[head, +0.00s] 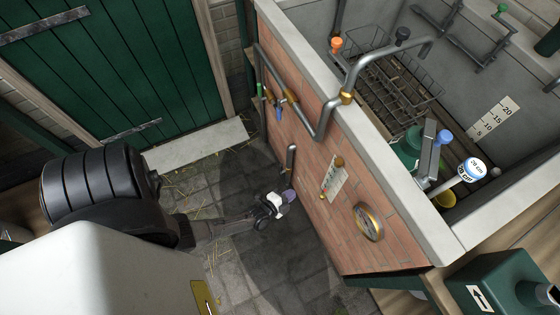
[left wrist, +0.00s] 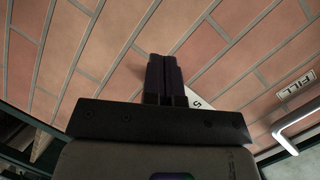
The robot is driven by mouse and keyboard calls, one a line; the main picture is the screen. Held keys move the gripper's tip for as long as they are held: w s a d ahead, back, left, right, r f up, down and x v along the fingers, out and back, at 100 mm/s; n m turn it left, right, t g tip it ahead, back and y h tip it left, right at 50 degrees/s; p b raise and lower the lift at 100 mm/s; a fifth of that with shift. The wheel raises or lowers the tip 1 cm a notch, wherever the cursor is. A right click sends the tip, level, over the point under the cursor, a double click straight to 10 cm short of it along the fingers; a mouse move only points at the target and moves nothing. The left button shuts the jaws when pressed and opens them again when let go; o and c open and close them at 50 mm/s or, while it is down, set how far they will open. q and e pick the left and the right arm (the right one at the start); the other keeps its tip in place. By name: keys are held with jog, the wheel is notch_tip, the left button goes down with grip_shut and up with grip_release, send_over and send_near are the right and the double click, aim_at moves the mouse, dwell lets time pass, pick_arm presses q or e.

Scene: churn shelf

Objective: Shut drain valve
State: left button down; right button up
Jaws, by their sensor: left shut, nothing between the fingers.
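My left gripper (head: 285,197) is low beside the red brick side of the trough, its purplish fingers pointing at the bricks. In the left wrist view the dark fingers (left wrist: 165,75) are closed together with nothing between them, in front of the brick wall (left wrist: 110,40). I cannot tell whether they touch it. A short grey upright handle or pipe (head: 291,158) is on the wall just above the gripper. Further back on the wall is a small brass valve (head: 279,98) with a blue lever (head: 279,113). No label shows which part is the drain valve. My right gripper is not in view.
A paper card (head: 333,181) and a round brass plate (head: 368,222) are on the wall right of the gripper. A FILL label (left wrist: 297,87) shows in the left wrist view near a pale bent bar (left wrist: 300,125). A green door (head: 110,65) is behind.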

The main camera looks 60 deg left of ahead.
pick_arm(q)
jog(key=s+a+f+y+b, duration=0.3)
jog(key=f+b, duration=0.2)
jog(key=f, duration=0.2)
jog(key=s+a+f+m+y+b, duration=0.1)
jog(key=s+a+f+y+b, duration=0.1)
jog(key=f+b, duration=0.4)
notch_tip(320, 180, down, 2)
jog(key=shift+s+a+f+y, duration=0.1)
jog(key=shift+s+a+y, duration=0.3)
jog(key=shift+a+y, duration=0.25)
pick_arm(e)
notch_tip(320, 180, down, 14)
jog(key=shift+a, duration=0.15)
pick_arm(q)
jog(key=shift+t, duration=0.3)
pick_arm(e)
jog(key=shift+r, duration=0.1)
pick_arm(q)
jog(key=s+a+b+x, duration=0.1)
jog(key=b+x, duration=0.4)
jog(key=x, duration=0.8)
jog(key=shift+s+a+b, duration=0.3)
jog(key=shift+a+b, duration=0.05)
jog(key=shift+a, duration=0.25)
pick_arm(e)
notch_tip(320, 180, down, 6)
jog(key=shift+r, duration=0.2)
